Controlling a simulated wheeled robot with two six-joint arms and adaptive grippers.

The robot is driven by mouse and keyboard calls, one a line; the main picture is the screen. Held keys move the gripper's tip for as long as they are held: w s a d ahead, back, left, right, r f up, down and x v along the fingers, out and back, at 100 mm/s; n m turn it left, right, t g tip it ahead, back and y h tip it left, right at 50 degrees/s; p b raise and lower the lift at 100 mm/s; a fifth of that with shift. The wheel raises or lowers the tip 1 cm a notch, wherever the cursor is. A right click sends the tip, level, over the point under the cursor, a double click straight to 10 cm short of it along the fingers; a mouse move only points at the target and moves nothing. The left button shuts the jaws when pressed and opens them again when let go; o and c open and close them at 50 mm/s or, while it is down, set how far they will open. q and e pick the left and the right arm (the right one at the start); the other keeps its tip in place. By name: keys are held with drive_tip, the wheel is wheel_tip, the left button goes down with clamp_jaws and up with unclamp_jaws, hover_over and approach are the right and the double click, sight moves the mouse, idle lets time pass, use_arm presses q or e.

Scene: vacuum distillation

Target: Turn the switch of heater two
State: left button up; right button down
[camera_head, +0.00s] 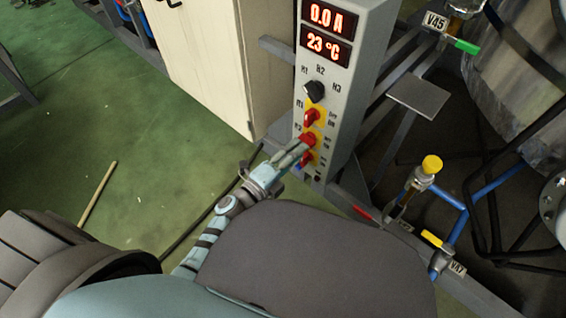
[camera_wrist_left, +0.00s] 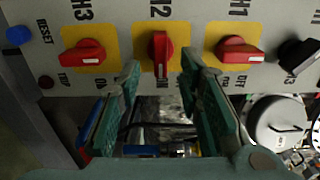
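Heater two's switch, a red knob on a yellow plate marked H2, shows in the left wrist view (camera_wrist_left: 157,55) with its handle upright in that picture. In the head view the red knob (camera_head: 307,139) is at the fingertips, partly hidden. My left gripper (camera_head: 299,150) reaches the cabinet front from below left. In the wrist view its two green fingers (camera_wrist_left: 160,72) are apart, one on each side of the H2 knob's line; contact with it cannot be told. My right gripper is not in view.
The grey control cabinet (camera_head: 344,92) has lit displays and a black selector (camera_head: 314,91). Red H3 (camera_wrist_left: 84,54) and H1 (camera_wrist_left: 240,50) knobs flank H2, both lying sideways. A blue reset button (camera_wrist_left: 18,36) is nearby. Valves and blue pipes (camera_head: 450,212) stand to the right.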

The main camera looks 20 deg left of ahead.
use_arm(q)
drive_tip(key=v, duration=0.9)
drive_tip(key=shift+s, duration=0.15)
